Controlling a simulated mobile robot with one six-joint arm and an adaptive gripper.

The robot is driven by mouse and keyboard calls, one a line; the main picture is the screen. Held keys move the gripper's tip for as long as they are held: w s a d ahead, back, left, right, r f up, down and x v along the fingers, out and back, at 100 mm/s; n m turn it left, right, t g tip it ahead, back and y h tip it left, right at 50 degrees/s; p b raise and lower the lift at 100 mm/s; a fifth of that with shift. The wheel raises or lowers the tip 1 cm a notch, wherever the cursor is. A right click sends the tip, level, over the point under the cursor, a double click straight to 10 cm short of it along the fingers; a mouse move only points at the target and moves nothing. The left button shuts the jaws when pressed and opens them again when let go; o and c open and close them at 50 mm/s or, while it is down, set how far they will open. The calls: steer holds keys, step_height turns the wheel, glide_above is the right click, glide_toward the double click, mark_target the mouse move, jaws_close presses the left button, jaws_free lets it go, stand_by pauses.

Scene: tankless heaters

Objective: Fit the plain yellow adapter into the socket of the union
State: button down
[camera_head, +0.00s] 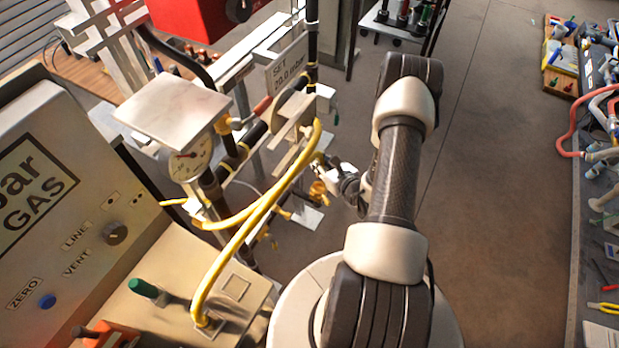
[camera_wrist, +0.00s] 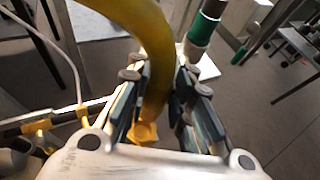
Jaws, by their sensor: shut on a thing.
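My gripper (camera_head: 322,166) is shut on the end of a yellow hose (camera_head: 262,208). In the wrist view the hose (camera_wrist: 155,40) passes between the two fingers (camera_wrist: 162,85). A plain yellow fitting, which looks like the adapter (camera_wrist: 145,132), shows at the hose's end between the fingers. A brass fitting (camera_head: 318,189) shows just below my gripper in the head view. Yellow fittings on a pipe (camera_wrist: 38,127) show at the left of the wrist view. I cannot tell which fitting is the union, and its socket is not clearly visible.
The pipe stand with a pressure gauge (camera_head: 190,160) and a "SET 20.0 mbar" sign (camera_head: 288,65) is left of my gripper. A grey gas box (camera_head: 60,200) stands at the left. A cluttered bench (camera_head: 590,200) runs along the right. Open floor (camera_head: 490,180) lies between.

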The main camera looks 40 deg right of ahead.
steer(key=f+b, duration=0.1)
steer(key=f, duration=0.4)
steer(key=f+b, duration=0.2)
steer(key=f, duration=0.3)
steer(key=shift+w, duration=0.2)
steer(key=shift+b, duration=0.3)
steer(key=shift+f, duration=0.2)
steer(key=c, duration=1.4)
jaws_free()
steer(key=shift+r, duration=0.1)
steer(key=shift+c, duration=0.2)
steer(key=shift+r, duration=0.15)
steer(key=p+v, duration=0.3)
steer(key=v, duration=0.9)
